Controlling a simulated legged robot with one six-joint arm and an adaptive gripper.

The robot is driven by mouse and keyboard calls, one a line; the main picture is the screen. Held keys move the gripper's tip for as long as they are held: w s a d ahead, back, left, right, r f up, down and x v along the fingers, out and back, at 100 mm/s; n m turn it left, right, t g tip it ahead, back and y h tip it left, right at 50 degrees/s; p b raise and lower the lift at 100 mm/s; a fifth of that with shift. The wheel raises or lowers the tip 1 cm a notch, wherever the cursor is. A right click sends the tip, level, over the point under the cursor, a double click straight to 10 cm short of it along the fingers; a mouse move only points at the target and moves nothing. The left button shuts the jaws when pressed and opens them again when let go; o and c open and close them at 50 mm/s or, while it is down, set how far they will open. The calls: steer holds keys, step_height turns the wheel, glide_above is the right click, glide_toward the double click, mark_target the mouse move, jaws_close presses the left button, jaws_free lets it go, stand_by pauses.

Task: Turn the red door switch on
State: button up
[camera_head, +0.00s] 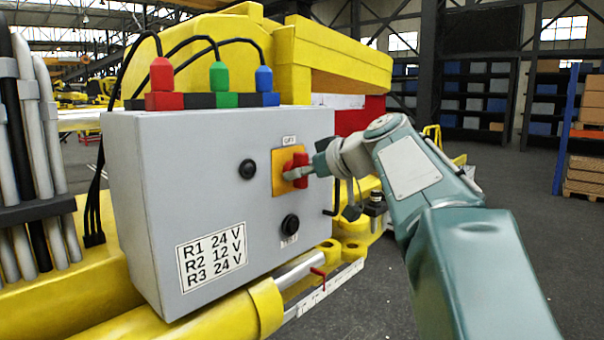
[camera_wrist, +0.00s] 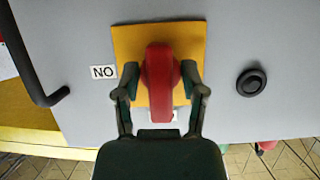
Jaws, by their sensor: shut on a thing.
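The red door switch (camera_head: 299,166) is a red knob on a yellow square plate (camera_head: 280,180) on the front of a grey control box (camera_head: 150,190). An OFF label (camera_head: 289,140) sits above the plate. In the wrist view the red knob (camera_wrist: 160,75) stands lengthwise up and down the picture, in line with the partly hidden OFF label at the bottom. A label reading ON upside down (camera_wrist: 103,72) is left of the plate. My gripper (camera_head: 312,170) reaches in from the right. Its two fingers (camera_wrist: 160,90) are closed on both sides of the knob.
A black round button (camera_head: 247,168) is left of the switch, and another (camera_head: 290,225) is below it. Red, green and blue plugs (camera_head: 218,76) with cables stand on top of the box. A black bent rod (camera_wrist: 40,65) is left of the switch in the wrist view.

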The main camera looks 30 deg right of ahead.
steer(key=shift+f, duration=0.1)
steer(key=m+y, duration=0.2)
steer(key=m, duration=0.1)
steer(key=shift+d+g, duration=0.1)
steer(key=shift+g, duration=0.3)
steer(key=m+y, duration=0.2)
steer(key=m, duration=0.1)
steer(key=shift+f, duration=0.15)
steer(key=m+y, duration=0.2)
steer(key=m, duration=0.1)
steer(key=shift+m, duration=0.4)
steer(key=shift+m+t+y, duration=0.5)
steer(key=shift+m+y, duration=0.3)
steer(key=shift+m, duration=1)
steer(key=o, duration=0.8)
